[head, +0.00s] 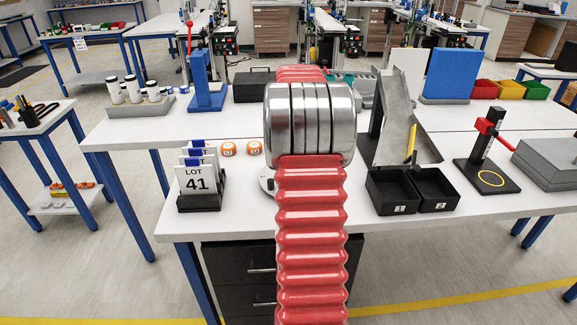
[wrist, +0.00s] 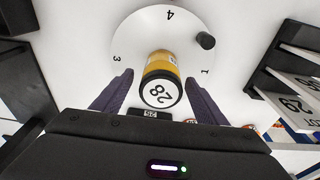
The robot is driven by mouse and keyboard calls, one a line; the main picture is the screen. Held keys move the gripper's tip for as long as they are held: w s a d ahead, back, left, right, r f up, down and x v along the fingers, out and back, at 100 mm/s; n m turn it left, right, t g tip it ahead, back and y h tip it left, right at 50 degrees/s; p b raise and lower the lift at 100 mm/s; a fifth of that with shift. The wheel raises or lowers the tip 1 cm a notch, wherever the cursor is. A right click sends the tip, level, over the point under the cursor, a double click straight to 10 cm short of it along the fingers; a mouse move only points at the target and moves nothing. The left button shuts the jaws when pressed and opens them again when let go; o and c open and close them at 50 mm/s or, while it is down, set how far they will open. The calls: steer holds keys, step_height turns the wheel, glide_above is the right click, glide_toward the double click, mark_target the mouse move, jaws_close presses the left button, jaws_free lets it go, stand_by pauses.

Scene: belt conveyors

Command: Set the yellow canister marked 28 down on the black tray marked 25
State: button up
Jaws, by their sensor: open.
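The yellow canister (wrist: 163,58) stands on a white round turntable (wrist: 135,45) in the wrist view; its white end with a black rim reads 28 and faces my camera. My gripper (wrist: 159,78) is open, with one dark finger on each side of the canister and gaps visible between. A small dark plate (wrist: 149,114) with a number shows just below the canister, partly hidden by my gripper body; I cannot read its number surely. In the head view my red arm hides the canister and most of the turntable; only its left edge (head: 267,183) shows. I cannot make out a tray marked 25.
A black knob (wrist: 205,40) rises from the turntable beside the canister. A black rack with LOT 41 cards (head: 200,180) stands left of my arm, near orange discs (head: 228,149). Two black bins marked 1 (head: 392,190) and 2 (head: 434,187) stand right, below a grey chute (head: 397,105).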

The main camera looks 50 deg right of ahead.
steer(key=f, duration=0.3)
steer(key=shift+w+d+f, duration=0.1)
steer(key=shift+w+d, duration=0.05)
steer(key=shift+w, duration=0.05)
steer(key=shift+c, duration=0.2)
steer(key=c, duration=1.3)
steer(key=shift+r, duration=5.05)
steer(key=shift+c, duration=0.2)
